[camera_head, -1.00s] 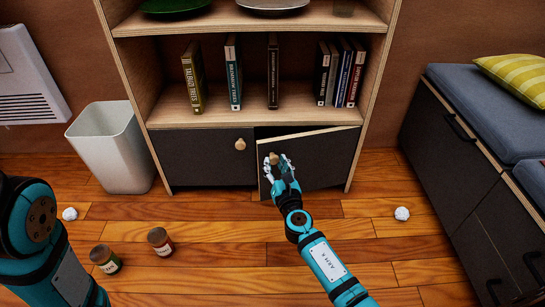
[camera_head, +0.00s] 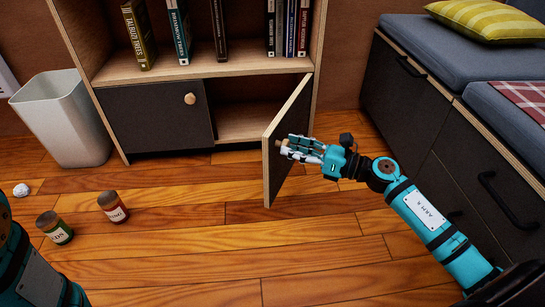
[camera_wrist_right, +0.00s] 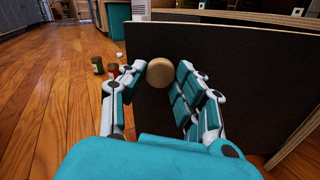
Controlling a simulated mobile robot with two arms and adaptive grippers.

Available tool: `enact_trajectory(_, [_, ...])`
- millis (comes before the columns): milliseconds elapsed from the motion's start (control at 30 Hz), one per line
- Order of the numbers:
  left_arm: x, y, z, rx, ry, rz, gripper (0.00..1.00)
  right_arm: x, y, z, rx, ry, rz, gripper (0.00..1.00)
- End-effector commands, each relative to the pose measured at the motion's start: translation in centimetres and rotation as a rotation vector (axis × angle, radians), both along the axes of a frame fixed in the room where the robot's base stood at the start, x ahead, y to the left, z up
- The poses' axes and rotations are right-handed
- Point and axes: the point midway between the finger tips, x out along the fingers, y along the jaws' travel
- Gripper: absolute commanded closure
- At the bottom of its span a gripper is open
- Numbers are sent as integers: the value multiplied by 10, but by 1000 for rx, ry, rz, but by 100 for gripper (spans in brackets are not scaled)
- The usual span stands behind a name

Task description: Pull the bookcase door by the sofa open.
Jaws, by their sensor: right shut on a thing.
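The bookcase's right door (camera_head: 284,142) is dark with a pale wooden edge and stands wide open, swung out on its right side. Its round wooden knob (camera_head: 284,147) is held between the fingers of my right gripper (camera_head: 292,148). In the right wrist view the knob (camera_wrist_right: 160,71) sits between the fingertips of the gripper (camera_wrist_right: 158,80), with the dark door panel (camera_wrist_right: 245,90) behind it. The bookcase's left door (camera_head: 157,115) is shut, with its own knob (camera_head: 190,98). My left arm shows at the lower left; its gripper is out of view.
The sofa (camera_head: 430,100) with dark drawers stands at the right. A white bin (camera_head: 62,120) stands left of the bookcase. Floor in front of the door is clear.

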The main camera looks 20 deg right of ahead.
Motion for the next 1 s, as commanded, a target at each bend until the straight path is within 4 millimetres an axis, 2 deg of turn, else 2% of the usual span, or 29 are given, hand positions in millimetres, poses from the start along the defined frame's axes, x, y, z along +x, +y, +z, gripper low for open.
enact_trajectory(33, [0, 0, -6, 1, 0, 0, 100, -7, -13, -4, -6, 3, 40, 100])
enact_trajectory(200, [0, 0, -8, 1, 0, 0, 100, -27, -48, 0, -3, 1, 173, 100])
enact_trajectory(500, [0, 0, -9, 1, 0, 1, 100, -45, -90, 2, -4, -1, 333, 100])
enact_trajectory(700, [0, 0, -10, 1, 1, 1, 100, -49, -103, 2, -2, -1, 382, 100])
enact_trajectory(1000, [1, 0, -10, 1, 1, 1, 100, -50, -106, 1, -3, 0, 398, 100])
